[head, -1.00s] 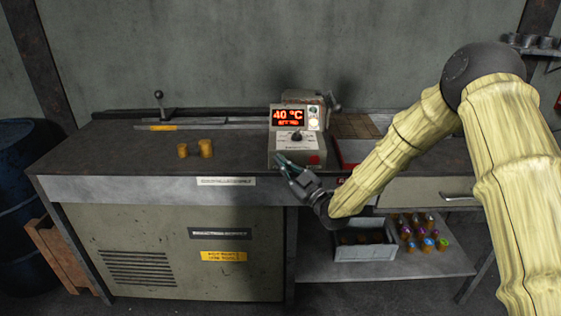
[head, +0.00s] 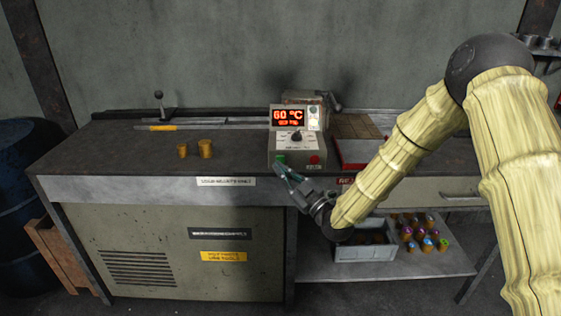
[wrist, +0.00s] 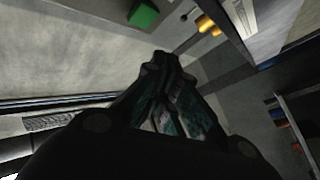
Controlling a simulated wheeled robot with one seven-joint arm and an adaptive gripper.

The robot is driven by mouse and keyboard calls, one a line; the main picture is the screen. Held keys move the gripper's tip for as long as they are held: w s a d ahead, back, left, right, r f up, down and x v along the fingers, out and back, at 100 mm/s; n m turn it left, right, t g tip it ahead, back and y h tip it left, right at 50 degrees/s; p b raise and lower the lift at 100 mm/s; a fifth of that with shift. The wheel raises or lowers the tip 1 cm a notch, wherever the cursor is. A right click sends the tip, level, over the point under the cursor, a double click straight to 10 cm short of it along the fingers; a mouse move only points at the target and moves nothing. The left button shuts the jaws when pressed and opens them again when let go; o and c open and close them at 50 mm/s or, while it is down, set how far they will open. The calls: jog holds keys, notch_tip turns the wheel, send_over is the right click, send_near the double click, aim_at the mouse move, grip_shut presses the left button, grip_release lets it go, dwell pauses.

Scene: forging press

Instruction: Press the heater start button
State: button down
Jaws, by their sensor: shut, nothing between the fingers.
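The heater control box (head: 283,141) stands on the bench, with a lit red display (head: 288,115) that reads 60 °C and a dark knob below it. A green button (head: 280,159) is low on the left of its face, and a red button (head: 314,160) is low on the right. The green button also shows in the wrist view (wrist: 144,14), past my fingertips and a little to the left. My gripper (head: 281,167) is shut and empty, just below and in front of the green button. It looks apart from the button in the wrist view (wrist: 172,62).
Two brass-coloured cylinders (head: 205,149) stand on the bench left of the box. A red-edged tray (head: 352,152) lies to its right. Below are a grey bin (head: 366,252) and several coloured-top pieces (head: 424,233) on a shelf. The bench's front left is clear.

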jog(key=shift+s, duration=0.95)
jog(key=s+d+f+m+g+h+p, duration=0.1)
jog(key=s+d+f+m+g+h, duration=0.15)
jog(key=s+f, duration=0.55)
jog(key=s+d+f+m+g+h+p, duration=0.1)
jog(key=s+d+f+m+g+h, duration=0.2)
jog(key=f, duration=0.8)
jog(key=s+d+f+m+g+h+p, duration=0.1)
jog(key=s+d+f+m+h, duration=0.25)
jog(key=s+f, duration=0.5)
jog(key=s+d+f+m+g+h+p, duration=0.1)
jog(key=s+d+f+m+g+h, duration=0.1)
jog(key=s, duration=0.8)
jog(key=s+d+f+m+g+h, duration=0.1)
jog(key=s+d+f+g, duration=0.3)
jog(key=s, duration=0.6)
jog(key=s+d+f+m+g+h+p, duration=0.1)
jog(key=s+d+f+m+g+h, duration=0.1)
jog(key=s+d, duration=0.5)
jog(key=s+f+g, duration=0.1)
jog(key=s, duration=0.1)
jog(key=shift+s+f+m+h+p, duration=0.15)
jog(key=shift+s+m+h+p, duration=0.15)
jog(key=shift+s, duration=0.1)
jog(key=shift+d, duration=0.1)
